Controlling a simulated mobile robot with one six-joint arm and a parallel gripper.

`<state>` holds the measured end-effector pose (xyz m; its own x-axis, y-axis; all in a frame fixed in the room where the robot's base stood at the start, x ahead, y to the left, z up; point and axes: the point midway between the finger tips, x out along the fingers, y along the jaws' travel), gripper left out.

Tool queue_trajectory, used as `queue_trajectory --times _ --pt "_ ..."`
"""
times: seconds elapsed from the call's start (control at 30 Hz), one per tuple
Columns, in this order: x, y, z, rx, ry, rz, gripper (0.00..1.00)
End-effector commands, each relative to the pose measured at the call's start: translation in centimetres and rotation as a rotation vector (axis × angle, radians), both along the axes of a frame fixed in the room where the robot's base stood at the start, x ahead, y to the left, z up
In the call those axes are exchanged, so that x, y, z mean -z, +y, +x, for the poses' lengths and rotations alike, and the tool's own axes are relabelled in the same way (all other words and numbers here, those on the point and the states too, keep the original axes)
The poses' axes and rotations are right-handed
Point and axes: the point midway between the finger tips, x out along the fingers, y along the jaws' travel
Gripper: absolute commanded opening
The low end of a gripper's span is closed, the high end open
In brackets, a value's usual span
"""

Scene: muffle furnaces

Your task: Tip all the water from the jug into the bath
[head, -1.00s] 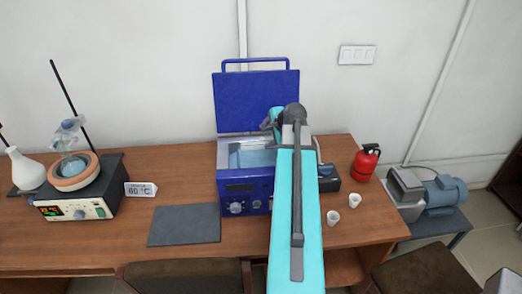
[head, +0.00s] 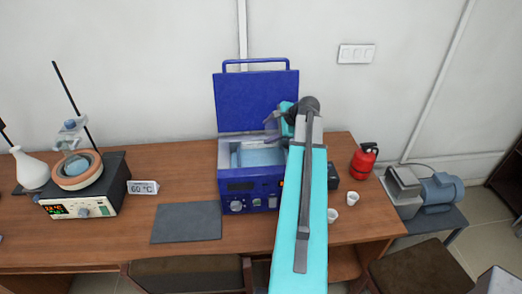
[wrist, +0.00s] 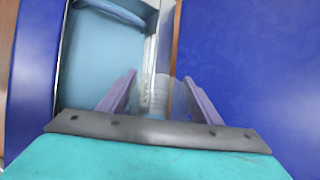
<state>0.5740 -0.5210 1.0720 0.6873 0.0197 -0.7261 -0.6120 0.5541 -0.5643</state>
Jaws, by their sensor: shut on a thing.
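The bath (head: 247,187) is a blue box on the table with its lid (head: 256,101) standing open at the back. Light blue water shows inside it, also in the wrist view. My gripper (head: 271,121) is above the bath's right side, in front of the lid. In the wrist view my gripper (wrist: 157,88) is shut on a clear, see-through jug (wrist: 158,95), close to the bath's rim (wrist: 150,62). The jug is faint, and I cannot tell its tilt or how much water it holds. I cannot make it out in the head view.
A dark grey mat (head: 186,222) lies left of the bath, with a 60 °C sign (head: 143,187) and a heater with a flask (head: 80,200) farther left. Two small white cups (head: 352,198) and a red extinguisher (head: 364,160) stand to the right.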

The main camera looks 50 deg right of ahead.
Motion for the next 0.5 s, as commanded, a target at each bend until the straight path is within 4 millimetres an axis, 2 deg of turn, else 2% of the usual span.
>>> queue_trajectory --times 0.07,0.23,0.5 --pt "-0.68 -0.56 0.06 0.002 -0.012 0.058 0.07" --pt "-0.87 -0.66 -0.04 0.002 -0.033 0.152 0.07" --pt "-0.99 -0.45 -0.09 -0.001 -0.036 0.169 0.07"
